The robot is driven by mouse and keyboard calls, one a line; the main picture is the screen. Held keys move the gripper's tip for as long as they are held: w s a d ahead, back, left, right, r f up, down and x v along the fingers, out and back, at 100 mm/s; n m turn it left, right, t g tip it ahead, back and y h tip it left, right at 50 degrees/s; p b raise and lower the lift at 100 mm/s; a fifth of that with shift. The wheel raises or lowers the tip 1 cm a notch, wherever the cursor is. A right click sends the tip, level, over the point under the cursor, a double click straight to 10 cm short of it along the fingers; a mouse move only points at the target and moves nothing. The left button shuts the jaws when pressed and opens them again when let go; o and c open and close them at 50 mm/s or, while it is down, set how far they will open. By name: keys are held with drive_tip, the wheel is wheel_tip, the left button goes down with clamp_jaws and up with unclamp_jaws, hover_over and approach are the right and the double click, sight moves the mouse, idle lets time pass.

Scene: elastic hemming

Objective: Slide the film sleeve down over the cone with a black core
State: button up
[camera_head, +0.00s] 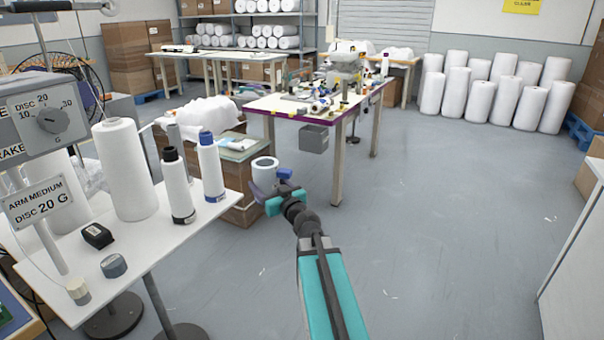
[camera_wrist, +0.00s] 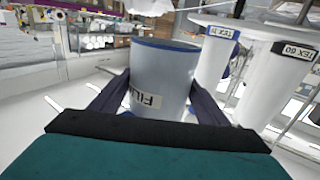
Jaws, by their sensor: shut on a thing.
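The film sleeve (camera_head: 265,168) is a short, pale open tube with a blue rim. My gripper (camera_head: 274,196) is shut on it and holds it in the air, to the right of the white table. In the wrist view the sleeve (camera_wrist: 165,65) sits between the two dark fingers (camera_wrist: 160,92), its label upside down. The cone with a black core (camera_head: 177,190) stands upright on the table, left of the sleeve and apart from it. In the wrist view, a cone with a black band marked TEX 60 (camera_wrist: 264,92) shows at the right.
A cone with a blue core (camera_head: 210,168) stands just right of the black-core cone, on the sleeve's side. A large white cone (camera_head: 125,170) stands to the left. A tester with a dial (camera_head: 50,115) and small weights share the white table (camera_head: 150,240).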

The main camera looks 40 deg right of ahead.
drive_tip(key=s+a+f+n+g+y, duration=0.1)
drive_tip(key=s+a+n+g+y, duration=0.1)
drive_tip(key=a, duration=0.7)
drive_tip(key=s+a+f+n+g+y, duration=0.1)
drive_tip(key=s+a+n+g+y, duration=0.2)
drive_tip(key=s+a+n+y, duration=0.2)
drive_tip(key=s+a+n+g+y, duration=0.2)
drive_tip(key=s+a+n+y, duration=0.2)
drive_tip(key=a+y, duration=0.4)
drive_tip(key=a, duration=0.5)
drive_tip(key=shift+s+f+n+g+y, duration=0.15)
drive_tip(key=shift+f+n+g+y, duration=0.15)
drive_tip(key=shift+f+y, duration=0.1)
drive_tip(key=shift+s+a, duration=0.1)
drive_tip(key=shift+s, duration=0.05)
